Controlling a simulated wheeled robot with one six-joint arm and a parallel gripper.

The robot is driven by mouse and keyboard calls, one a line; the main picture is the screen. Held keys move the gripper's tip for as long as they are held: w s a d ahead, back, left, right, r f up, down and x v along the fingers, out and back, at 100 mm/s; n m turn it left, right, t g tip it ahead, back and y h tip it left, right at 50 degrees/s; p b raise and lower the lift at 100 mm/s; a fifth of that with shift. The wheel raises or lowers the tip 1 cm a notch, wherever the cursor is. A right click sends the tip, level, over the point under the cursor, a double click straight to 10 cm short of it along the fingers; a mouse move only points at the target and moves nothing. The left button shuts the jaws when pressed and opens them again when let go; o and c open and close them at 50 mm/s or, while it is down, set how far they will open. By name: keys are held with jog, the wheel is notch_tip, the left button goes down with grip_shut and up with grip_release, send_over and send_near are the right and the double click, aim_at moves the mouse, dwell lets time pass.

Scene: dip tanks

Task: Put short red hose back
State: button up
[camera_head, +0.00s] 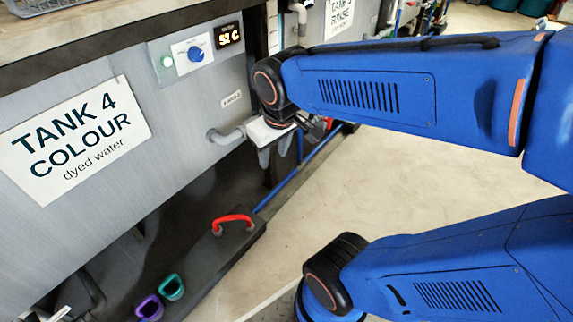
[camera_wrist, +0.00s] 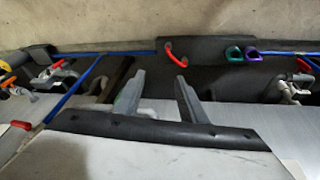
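A short red hose (camera_head: 233,220), bent in an arch, sits on a dark bar (camera_head: 205,262) low in front of the Tank 4 colour tank. It also shows in the wrist view (camera_wrist: 175,54), beyond my fingertips. My gripper (camera_head: 276,152) hangs beside the tank's front, near a grey pipe elbow, above and apart from the hose. In the wrist view my gripper (camera_wrist: 160,75) has its two grey fingers spread, with nothing between them.
A teal cup-like piece (camera_head: 171,287) and a purple one (camera_head: 149,307) sit on the same bar. The grey pipe elbow (camera_head: 226,136) juts from the Tank 4 front. A blue pipe (camera_head: 290,182) runs low along the tanks. Pale floor (camera_head: 330,200) lies open to the right.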

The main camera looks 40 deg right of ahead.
jog(key=s+r+m+t, duration=0.1)
jog(key=s, duration=0.5)
jog(key=shift+s+a+r+y, duration=0.3)
jog(key=shift+s+a+y, duration=0.05)
jog(key=shift+a+y, duration=0.05)
dwell(0.9)
